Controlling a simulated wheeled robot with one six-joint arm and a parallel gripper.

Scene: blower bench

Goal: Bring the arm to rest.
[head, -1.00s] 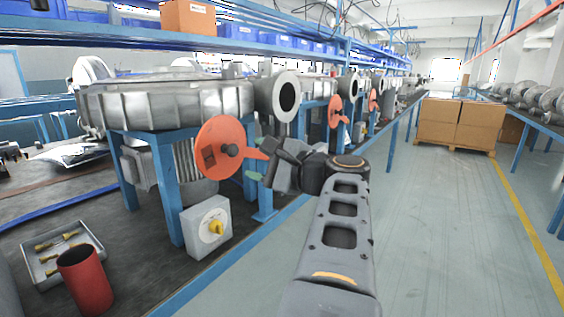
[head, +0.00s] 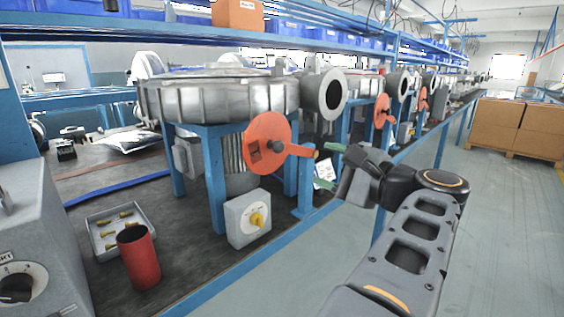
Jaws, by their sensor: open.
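My gripper (head: 328,172) is at the end of my arm, right of the blower's orange disc (head: 267,143). Its two greenish fingertips stand apart with nothing seen between them. The disc has a dark knob at its middle and an orange handle reaching right toward the fingers. The upper finger looks near the handle's end, but I cannot tell the depth between them. The grey metal blower (head: 220,97) stands on a blue frame, with its round outlet (head: 325,95) facing right.
A grey switch box (head: 248,217) with a yellow knob stands on the bench below the disc. A red cup (head: 139,257) and a tray (head: 96,240) of brass-coloured parts are at left. A grey control box (head: 40,235) is at far left.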

